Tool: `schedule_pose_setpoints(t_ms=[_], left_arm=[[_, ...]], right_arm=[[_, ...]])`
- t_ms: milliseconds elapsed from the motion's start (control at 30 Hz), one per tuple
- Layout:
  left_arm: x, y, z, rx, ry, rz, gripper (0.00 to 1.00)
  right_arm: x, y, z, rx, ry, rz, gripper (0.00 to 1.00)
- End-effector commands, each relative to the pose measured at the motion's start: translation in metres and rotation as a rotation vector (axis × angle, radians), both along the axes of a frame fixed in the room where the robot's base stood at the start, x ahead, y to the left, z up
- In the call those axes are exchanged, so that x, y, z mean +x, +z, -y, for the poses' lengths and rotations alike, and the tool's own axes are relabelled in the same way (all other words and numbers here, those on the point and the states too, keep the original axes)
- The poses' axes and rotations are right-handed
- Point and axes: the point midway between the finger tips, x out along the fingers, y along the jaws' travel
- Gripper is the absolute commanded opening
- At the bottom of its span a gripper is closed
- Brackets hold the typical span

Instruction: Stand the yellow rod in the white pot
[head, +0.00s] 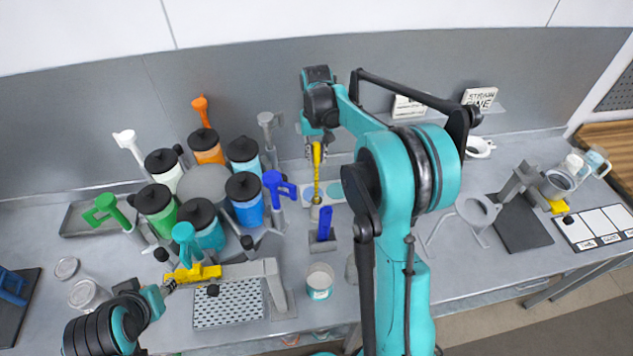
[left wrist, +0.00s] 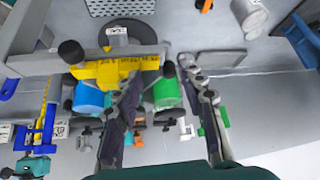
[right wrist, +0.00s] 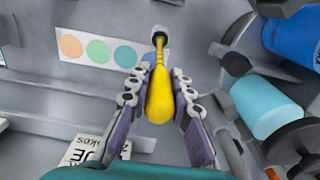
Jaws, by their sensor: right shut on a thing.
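The yellow rod (head: 317,170) is held in my right gripper (head: 316,148), roughly upright behind the middle of the bench. In the right wrist view, the rod's thick yellow bulb (right wrist: 161,95) lies between the shut fingers, with its thin dark end pointing away from the gripper. The white pot (head: 319,279) with a teal label stands at the front middle of the bench, apart from the rod. My left gripper (head: 168,287) is at the front left, near a yellow labelled block (head: 193,274). In the left wrist view, its fingers (left wrist: 163,105) are spread with nothing gripped.
A cluster of black-lidded coloured drums (head: 205,226) stands left of the rod. A grey holder with a blue part (head: 325,222) sits between rod and pot. A perforated tray (head: 229,304) lies left of the pot. My right arm covers the bench right of the pot.

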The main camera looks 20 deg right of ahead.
Motion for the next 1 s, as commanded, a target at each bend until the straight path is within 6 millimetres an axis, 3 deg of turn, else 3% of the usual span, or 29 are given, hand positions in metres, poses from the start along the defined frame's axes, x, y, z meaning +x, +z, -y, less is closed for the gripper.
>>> schedule_pose_setpoints(t_ms=[133,433,600,1000], left_arm=[[0.0,-0.001,0.0,0.0,0.0,0.0,0.4],[0.0,-0.002,0.0,0.0,0.0,0.0,0.4],[0.0,-0.002,0.0,0.0,0.0,0.0,0.4],[0.0,-0.007,0.0,0.0,0.0,0.0,0.4]], right_arm=[[0.0,-0.035,0.0,0.0,0.0,0.0,0.0],[0.0,-0.062,0.0,0.0,0.0,0.0,0.0],[0.0,-0.087,0.0,0.0,0.0,0.0,0.0],[0.0,-0.096,0.0,0.0,0.0,0.0,0.0]])
